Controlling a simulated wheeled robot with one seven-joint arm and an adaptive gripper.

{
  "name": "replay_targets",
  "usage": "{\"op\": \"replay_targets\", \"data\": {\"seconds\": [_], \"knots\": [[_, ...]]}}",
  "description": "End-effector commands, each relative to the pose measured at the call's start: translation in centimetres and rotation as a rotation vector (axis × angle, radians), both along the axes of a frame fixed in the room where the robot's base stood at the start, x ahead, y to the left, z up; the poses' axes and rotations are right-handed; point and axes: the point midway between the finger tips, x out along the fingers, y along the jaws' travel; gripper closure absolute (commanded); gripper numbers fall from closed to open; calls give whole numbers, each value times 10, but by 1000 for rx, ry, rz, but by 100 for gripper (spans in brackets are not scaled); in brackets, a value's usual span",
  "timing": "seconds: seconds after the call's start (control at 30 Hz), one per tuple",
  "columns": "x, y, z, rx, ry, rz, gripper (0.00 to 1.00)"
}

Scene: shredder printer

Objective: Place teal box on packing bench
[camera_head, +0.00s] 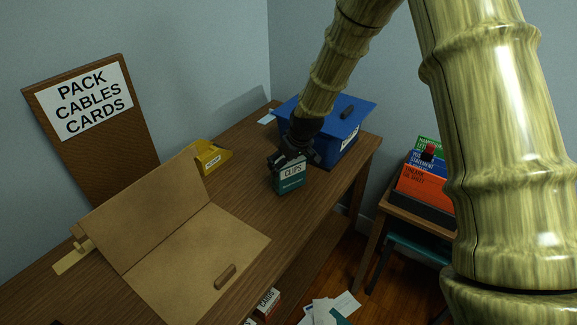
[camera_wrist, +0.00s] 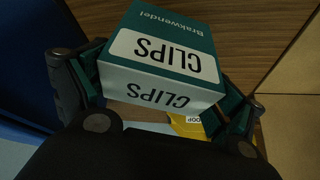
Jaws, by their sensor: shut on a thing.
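The teal box (camera_head: 289,181), labelled CLIPS, is held by my gripper (camera_head: 290,158) over the right part of the wooden packing bench (camera_head: 236,186). In the wrist view the teal box (camera_wrist: 172,40) sits between the two fingers of my gripper (camera_wrist: 150,95), which are shut on its sides. The box looks close to upright in the head view. I cannot tell whether its bottom touches the bench top.
A blue lidded box (camera_head: 339,150) stands right behind my gripper. A yellow item (camera_head: 209,157) and an open cardboard box (camera_head: 195,262) lie to the left. A side table with coloured folders (camera_head: 428,180) stands at right. Papers (camera_head: 330,309) lie on the floor.

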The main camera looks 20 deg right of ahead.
Motion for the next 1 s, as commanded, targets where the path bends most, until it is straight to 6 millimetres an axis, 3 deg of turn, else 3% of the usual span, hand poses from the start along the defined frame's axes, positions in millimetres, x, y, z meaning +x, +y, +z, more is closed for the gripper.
{"op": "replay_targets", "data": {"seconds": [0.17, 0.53, 0.57, 1.0], "knots": [[0, 0, -15, -1, 1, 1, 34], [0, 0, -18, 0, 0, 0, 34], [0, 0, -18, 0, 0, 0, 1], [0, 0, -14, 0, -1, 0, 0]]}}
